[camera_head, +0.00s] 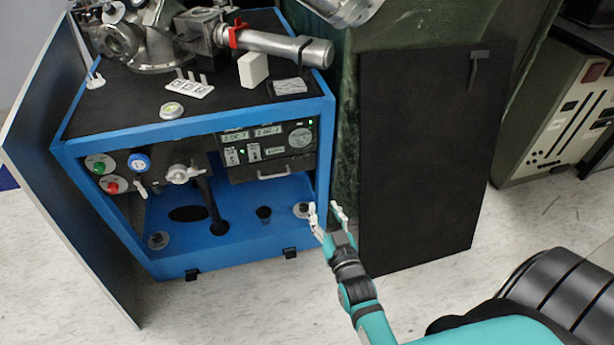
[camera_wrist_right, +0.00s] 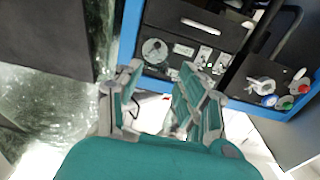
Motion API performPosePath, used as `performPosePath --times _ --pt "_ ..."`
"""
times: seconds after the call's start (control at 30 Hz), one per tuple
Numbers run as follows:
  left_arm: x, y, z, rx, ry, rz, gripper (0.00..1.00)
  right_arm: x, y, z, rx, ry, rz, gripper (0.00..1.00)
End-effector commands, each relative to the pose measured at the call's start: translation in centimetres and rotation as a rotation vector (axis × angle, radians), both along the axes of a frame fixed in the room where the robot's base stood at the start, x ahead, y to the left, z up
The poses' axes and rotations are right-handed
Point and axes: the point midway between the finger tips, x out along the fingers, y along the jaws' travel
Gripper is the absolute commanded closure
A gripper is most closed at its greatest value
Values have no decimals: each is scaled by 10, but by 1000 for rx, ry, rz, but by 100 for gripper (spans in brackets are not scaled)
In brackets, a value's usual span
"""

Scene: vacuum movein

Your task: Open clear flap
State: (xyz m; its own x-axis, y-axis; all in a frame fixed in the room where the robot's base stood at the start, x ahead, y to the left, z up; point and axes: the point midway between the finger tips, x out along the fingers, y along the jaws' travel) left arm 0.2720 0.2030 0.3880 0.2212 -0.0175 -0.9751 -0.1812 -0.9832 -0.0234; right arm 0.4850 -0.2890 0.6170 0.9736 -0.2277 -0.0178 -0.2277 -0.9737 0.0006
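The blue cabinet (camera_head: 318,150) stands with its front opening toward me. Inside it are a control unit (camera_head: 268,150) with lit displays, a valve (camera_head: 184,174) and coloured knobs. I cannot make out a clear flap for certain; any transparent sheet over the opening does not show. Two small black fittings (camera_head: 192,274) sit on the cabinet's lower front edge. My right gripper (camera_head: 326,208) is open and empty at the cabinet's lower right front corner, its fingers pointing up. My left gripper is out of view.
A dark panel (camera_head: 425,150) stands upright right of the cabinet, close to my right gripper. Another panel (camera_head: 65,160) stands along its left side. Metal vacuum parts (camera_head: 275,45) lie on top. The pale floor (camera_head: 260,300) in front is clear.

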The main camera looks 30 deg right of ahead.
Motion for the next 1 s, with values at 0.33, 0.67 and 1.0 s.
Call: performPosePath --times 0.33,0.67,1.0 --pt "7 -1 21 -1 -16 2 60 43 -13 7 -5 -24 -7 61" --pt "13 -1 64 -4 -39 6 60 113 -30 6 -5 -21 -6 61" --pt "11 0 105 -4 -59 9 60 163 -41 6 -4 -18 -6 61"
